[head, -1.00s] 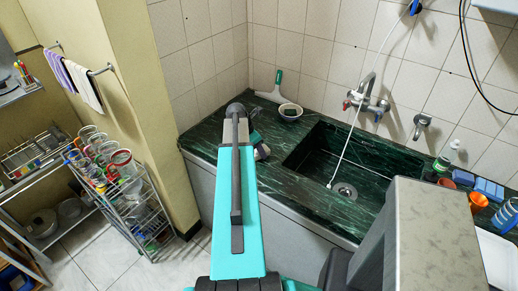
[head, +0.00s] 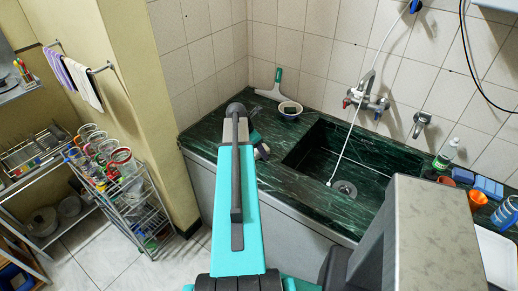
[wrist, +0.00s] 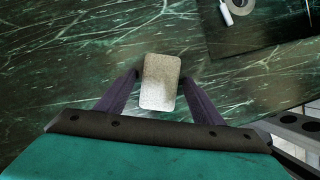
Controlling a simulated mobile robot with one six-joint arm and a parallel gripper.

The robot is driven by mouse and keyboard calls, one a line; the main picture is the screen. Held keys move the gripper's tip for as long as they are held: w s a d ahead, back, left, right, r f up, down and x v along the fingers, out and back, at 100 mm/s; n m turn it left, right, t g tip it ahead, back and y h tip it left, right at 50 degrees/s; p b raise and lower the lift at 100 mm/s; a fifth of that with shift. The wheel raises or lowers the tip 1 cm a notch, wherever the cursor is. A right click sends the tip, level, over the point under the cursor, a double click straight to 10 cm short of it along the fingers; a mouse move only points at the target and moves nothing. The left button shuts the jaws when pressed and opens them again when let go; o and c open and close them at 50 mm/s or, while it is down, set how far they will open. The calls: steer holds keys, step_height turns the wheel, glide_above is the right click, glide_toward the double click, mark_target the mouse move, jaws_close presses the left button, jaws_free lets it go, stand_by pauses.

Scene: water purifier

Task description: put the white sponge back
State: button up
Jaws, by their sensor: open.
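The white sponge (wrist: 161,82) is a pale, rounded rectangular block on the dark green marble counter in the wrist view. In the head view my arm covers the sponge, and only a small part of my gripper shows beside the arm.
The green marble counter (head: 285,204) holds a sunken sink (head: 325,165) to the right. A small bowl (head: 290,110) and a squeegee (head: 270,90) stand by the wall. A bottle (head: 446,154), orange cup (head: 477,200) and blue sponges (head: 488,187) are at the right.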

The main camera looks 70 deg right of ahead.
steer(key=shift+r, duration=0.25)
steer(key=b+v, duration=0.2)
steer(key=v, duration=0.9)
steer(key=shift+w+a+r+b, duration=0.15)
steer(key=shift+w+r+b, duration=0.05)
steer(key=shift+r+b, duration=0.15)
steer(key=shift+f, duration=0.1)
stand_by(0.4)
